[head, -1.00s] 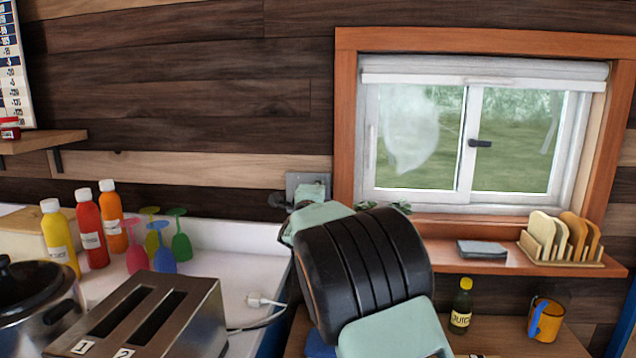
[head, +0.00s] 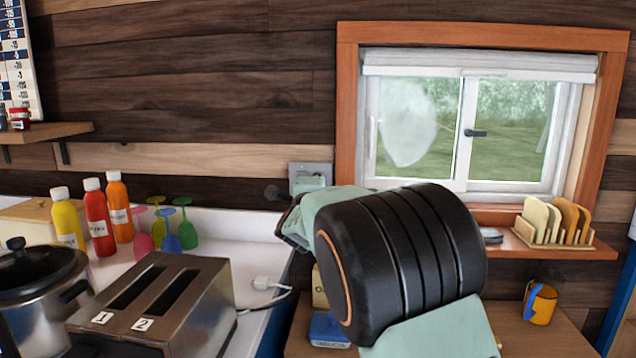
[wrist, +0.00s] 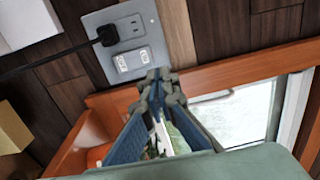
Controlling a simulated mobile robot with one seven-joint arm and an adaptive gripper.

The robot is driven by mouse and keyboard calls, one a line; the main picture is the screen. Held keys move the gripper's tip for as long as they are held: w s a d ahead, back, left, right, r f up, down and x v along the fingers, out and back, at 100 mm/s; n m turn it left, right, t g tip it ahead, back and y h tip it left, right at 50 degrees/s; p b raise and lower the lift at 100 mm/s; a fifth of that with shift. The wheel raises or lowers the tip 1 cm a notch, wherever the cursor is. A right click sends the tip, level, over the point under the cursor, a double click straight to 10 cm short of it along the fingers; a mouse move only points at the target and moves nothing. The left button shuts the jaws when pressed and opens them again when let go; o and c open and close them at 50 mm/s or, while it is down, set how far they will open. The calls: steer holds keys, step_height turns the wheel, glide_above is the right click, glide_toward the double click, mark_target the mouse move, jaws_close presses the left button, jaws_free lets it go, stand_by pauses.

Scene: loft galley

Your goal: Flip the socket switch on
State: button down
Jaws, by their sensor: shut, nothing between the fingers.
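The grey socket plate (wrist: 122,38) is on the wall in the wrist view, tilted in the picture. A black plug (wrist: 107,36) with a black cable sits in it. A pale switch panel (wrist: 131,60) is in the plate's lower part; its on or off position is too small to tell. My gripper (wrist: 161,76) is shut and empty, its fingertips just beside the switch panel. Whether they touch it cannot be told. In the head view the socket plate (head: 311,168) shows above my arm, which hides its lower part and the fingers.
The orange wooden window frame (head: 347,110) is close to the right of the socket. The counter at left holds a toaster (head: 160,305), a pot (head: 35,290), bottles and coloured glasses. A toast rack (head: 552,225) stands on the sill.

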steer(key=s, duration=0.6)
steer(key=shift+s+r, duration=0.2)
steer(key=shift+r, duration=0.15)
steer(key=shift+a, duration=0.1)
